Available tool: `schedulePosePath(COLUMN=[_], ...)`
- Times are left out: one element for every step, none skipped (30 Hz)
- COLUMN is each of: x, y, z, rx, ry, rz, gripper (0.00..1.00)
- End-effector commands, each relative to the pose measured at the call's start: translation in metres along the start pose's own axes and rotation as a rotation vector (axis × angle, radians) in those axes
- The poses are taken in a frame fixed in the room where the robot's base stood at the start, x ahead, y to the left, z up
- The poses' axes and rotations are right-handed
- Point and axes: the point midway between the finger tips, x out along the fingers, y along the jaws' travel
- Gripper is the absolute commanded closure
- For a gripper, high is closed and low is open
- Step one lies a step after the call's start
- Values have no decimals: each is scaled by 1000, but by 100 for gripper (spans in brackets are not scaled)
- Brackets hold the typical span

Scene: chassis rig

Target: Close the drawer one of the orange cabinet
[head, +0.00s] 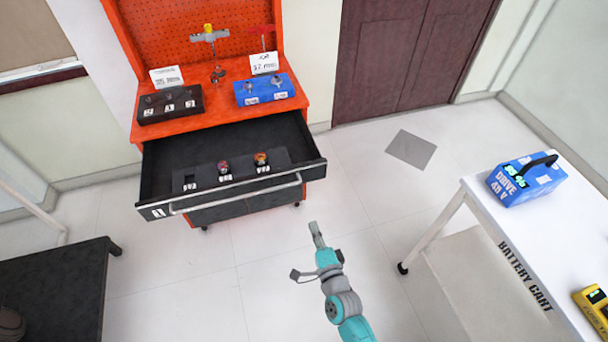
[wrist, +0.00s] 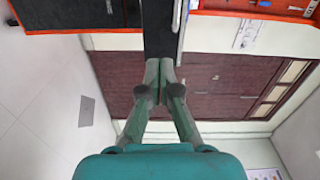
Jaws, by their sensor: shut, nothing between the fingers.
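The orange cabinet (head: 198,128) stands at the back left in the head view. Its top drawer (head: 155,170) is pulled well out, with a dark front panel and a long silver handle (head: 240,193). A small white label sits at the front's left end. My gripper (head: 315,228) is shut and empty, in front of the drawer near its right end in the head view. In the wrist view the shut fingertips (wrist: 167,65) overlap the lower end of the dark drawer front (wrist: 158,35); contact cannot be told. The silver handle (wrist: 177,15) shows beside it.
A dark insert (head: 205,178) with two knobs lies in the drawer. A black box (head: 170,104) and a blue box (head: 264,90) stand on the cabinet top. A white battery cart (head: 500,225) is at right, a dark table (head: 60,280) at left. Floor between is clear.

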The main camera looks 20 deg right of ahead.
Motion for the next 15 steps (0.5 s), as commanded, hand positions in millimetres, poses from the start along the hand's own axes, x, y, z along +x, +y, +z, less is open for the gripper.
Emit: schedulePosePath(x=[9, 12, 16, 18, 20, 22, 24, 26, 30, 34, 38, 44, 49, 54, 61], y=[-1, -1, -2, -2, -2, -2, -2, -2, -2, -3, -3, -3, -3, -3, -3], z=[1, 2, 2, 3, 3, 3, 3, 3, 3, 3, 3, 3, 3, 3, 3], rx=[25, 36, 49, 55, 59, 62, 63, 63, 63, 63, 62, 62, 62, 62, 61], ry=[0, 0, 0, 0, 0, 0, 0, 0, 0, 0, 0, 0, 0, 0, 0], rz=[-4, -5, -7, -8, -9, -9, -9, -8, -9, -9, -10, -10, -10, -10, -10], gripper=[100, 100, 100, 100, 100, 100, 100, 100, 100, 100, 100, 100, 100, 100, 100])
